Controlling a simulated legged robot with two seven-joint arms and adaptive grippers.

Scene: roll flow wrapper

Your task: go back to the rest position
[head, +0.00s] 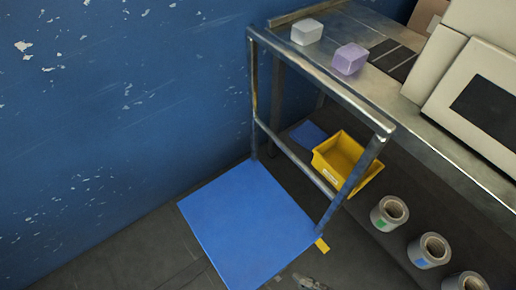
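Neither of my grippers can be clearly made out in the head view. A small grey metallic part (308,283) shows at the bottom edge, right of the middle; I cannot tell what it belongs to. Three grey rolls stand in a row at the lower right: one with a green core (389,213), one with a blue core (429,250), and one cut off by the bottom edge (466,283). A white block (307,32) and a purple block (350,59) sit apart on the metal table top (377,88).
A metal rail frame (322,80) stands at the table's left end. A yellow bin (341,158) sits below the table top, behind the rail. A blue mat (247,222) lies on the floor beside a blue wall (120,120). A pale machine (470,90) stands at the right.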

